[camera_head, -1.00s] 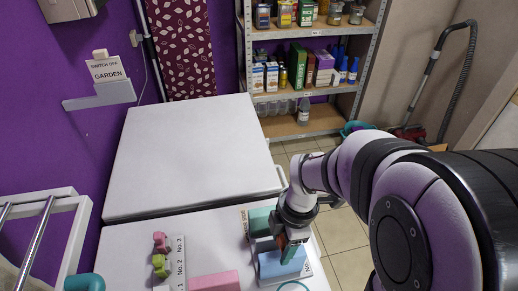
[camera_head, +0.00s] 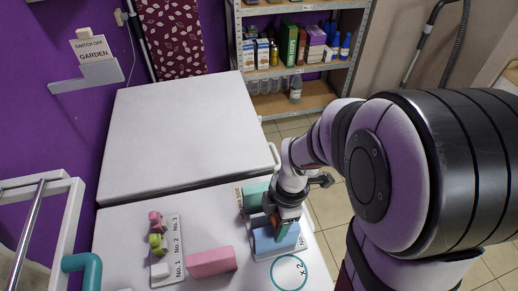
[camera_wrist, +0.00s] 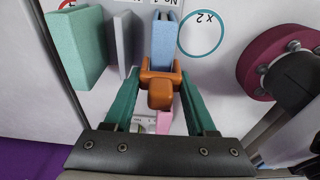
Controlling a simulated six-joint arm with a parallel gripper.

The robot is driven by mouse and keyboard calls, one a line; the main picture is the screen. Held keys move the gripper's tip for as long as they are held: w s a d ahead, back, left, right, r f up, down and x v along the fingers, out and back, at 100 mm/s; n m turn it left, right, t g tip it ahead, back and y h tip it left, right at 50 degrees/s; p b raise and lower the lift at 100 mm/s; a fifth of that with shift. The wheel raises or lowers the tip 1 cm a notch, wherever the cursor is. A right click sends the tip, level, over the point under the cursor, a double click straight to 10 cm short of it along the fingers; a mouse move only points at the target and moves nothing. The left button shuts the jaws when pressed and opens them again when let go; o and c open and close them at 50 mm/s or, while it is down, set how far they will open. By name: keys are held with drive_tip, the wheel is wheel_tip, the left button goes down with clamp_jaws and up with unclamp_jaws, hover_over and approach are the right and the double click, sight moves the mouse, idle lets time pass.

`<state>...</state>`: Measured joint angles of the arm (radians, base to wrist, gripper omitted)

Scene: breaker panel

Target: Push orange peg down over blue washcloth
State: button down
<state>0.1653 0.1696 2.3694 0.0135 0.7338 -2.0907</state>
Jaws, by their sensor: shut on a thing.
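My gripper (camera_wrist: 160,84) has its two green fingers shut on the orange peg (camera_wrist: 160,92). The peg's forked end is at the near end of the blue washcloth (camera_wrist: 165,38) in the wrist view. Its prongs appear to lie on either side of the cloth's edge; how deep they reach is unclear. In the head view the blue washcloth (camera_head: 284,244) stands on the white top at the right, and my gripper (camera_head: 283,229) is right over it, hiding part of it and most of the peg.
A teal folded cloth (camera_head: 256,196) and a grey one (camera_wrist: 123,40) stand beside the blue one. A pink block (camera_head: 212,262) and pink, green (camera_head: 158,244) and white pegs on a numbered strip are to the left. A teal ring marking (camera_head: 289,272) lies nearby.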

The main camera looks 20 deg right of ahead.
drive_tip(key=shift+f, duration=1.25)
drive_tip(key=shift+c, duration=0.7)
unclamp_jaws()
wheel_tip(320, 180, up, 16)
drive_tip(key=d, duration=0.2)
drive_tip(key=shift+f, duration=0.15)
drive_tip(key=s+a+f+m, duration=0.1)
drive_tip(key=s+a+m, duration=0.2)
drive_tip(key=s+m, duration=0.3)
drive_tip(key=s+a+f+m, duration=0.1)
drive_tip(key=s+a+m, duration=0.3)
drive_tip(key=m, duration=1.3)
drive_tip(key=s, duration=0.3)
drive_tip(key=shift+f+m, duration=0.3)
drive_tip(key=shift+f, duration=0.1)
